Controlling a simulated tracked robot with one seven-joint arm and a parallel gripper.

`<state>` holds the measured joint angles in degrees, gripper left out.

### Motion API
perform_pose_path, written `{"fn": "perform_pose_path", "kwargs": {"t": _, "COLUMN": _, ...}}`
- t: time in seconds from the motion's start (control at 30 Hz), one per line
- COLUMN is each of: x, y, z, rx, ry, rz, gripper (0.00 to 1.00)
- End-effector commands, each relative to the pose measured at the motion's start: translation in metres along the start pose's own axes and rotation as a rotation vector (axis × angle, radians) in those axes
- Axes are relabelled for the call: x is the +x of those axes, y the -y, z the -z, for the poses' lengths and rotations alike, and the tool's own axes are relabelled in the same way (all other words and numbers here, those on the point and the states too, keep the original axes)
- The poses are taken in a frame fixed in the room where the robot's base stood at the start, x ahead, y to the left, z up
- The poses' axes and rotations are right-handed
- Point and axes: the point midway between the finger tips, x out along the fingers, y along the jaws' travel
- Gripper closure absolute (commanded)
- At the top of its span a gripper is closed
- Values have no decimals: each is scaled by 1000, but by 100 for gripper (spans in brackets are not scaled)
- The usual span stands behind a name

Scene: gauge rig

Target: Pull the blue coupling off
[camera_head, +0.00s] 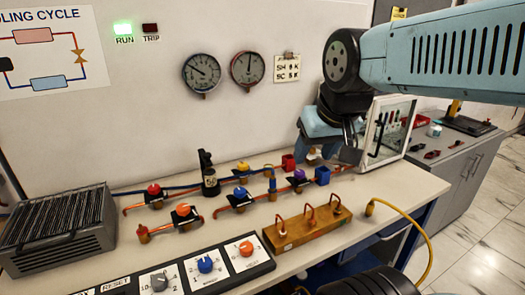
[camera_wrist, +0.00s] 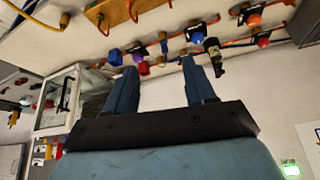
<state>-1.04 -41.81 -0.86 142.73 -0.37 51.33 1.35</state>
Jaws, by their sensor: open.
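The blue coupling looks to be the blue block (camera_head: 322,175) at the right end of the lower pipe run on the bench; in the wrist view it is a blue cube (camera_wrist: 115,57) just beyond the left finger. A red block (camera_head: 288,163) sits behind and left of it, and shows in the wrist view (camera_wrist: 144,68) between the fingers' directions. My gripper (camera_head: 328,152) hangs above and behind the blue block, apart from it. In the wrist view my gripper (camera_wrist: 158,68) is open, with nothing between its fingers.
Pipes with coloured valves, such as a purple one (camera_head: 299,176), run left of the blocks. A wooden block with copper loops (camera_head: 305,226) stands in front. A glass-fronted cabinet (camera_head: 388,130) stands close at right. A yellow hose (camera_head: 415,226) crosses the bench's front right.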

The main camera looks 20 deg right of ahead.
Motion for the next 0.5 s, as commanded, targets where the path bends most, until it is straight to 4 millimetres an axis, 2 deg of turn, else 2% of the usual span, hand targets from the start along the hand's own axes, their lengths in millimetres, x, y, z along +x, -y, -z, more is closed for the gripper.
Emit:
{"fn": "perform_pose_path", "kwargs": {"t": 0.27, "x": 33, "y": -7, "z": 39, "rx": 123, "ry": 73, "rz": 26, "gripper": 46}}
{"fn": "perform_pose_path", "kwargs": {"t": 0.5, "x": 75, "y": -6, "z": 75, "rx": 248, "ry": 139, "rz": 9, "gripper": 46}}
